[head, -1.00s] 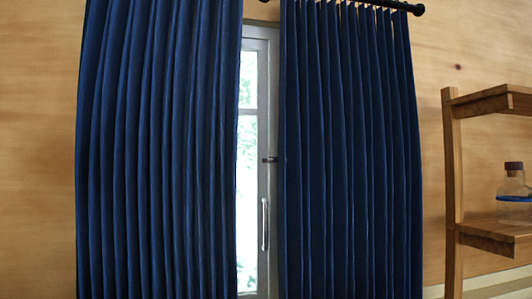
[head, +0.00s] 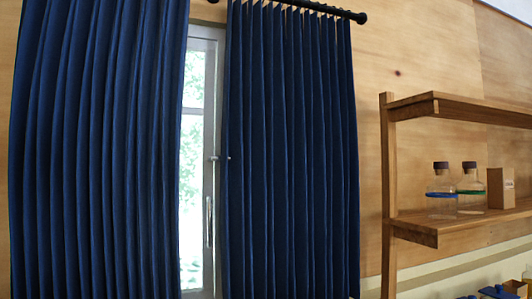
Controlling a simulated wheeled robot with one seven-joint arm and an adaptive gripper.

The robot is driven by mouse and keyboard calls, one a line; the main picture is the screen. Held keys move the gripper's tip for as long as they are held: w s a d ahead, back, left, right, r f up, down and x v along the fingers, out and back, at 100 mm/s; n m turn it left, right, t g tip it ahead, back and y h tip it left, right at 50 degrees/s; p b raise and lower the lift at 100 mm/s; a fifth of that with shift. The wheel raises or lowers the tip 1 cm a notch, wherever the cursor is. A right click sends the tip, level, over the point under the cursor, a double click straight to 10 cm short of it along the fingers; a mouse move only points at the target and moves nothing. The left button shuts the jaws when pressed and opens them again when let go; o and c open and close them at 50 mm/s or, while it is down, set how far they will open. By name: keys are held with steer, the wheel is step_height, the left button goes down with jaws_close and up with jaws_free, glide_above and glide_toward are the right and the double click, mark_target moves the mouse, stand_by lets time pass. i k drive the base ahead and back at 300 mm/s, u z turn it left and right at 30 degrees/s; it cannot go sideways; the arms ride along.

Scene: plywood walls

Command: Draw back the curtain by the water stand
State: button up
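Two dark blue pleated curtains hang from a black rod (head: 325,8) over a window in the head view. The left curtain (head: 100,150) covers the left part of the window. The right curtain (head: 290,150) hangs to the right, nearest the wooden shelf. Between them is a narrow gap showing the white window frame (head: 215,120), a handle (head: 209,222) and bright glass (head: 192,150). No water stand can be made out for certain. My gripper is not in view.
A wooden shelf unit (head: 388,180) stands to the right of the curtains. It holds two clear bottles with dark caps (head: 441,185) (head: 470,184) and a small brown box (head: 501,188). Blue items (head: 495,292) show at the bottom right. Bare plywood wall lies between curtain and shelf.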

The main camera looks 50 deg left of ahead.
mark_target(178, 11)
steer(key=z, duration=0.6)
steer(key=i, duration=1)
steer(key=u, duration=3.5)
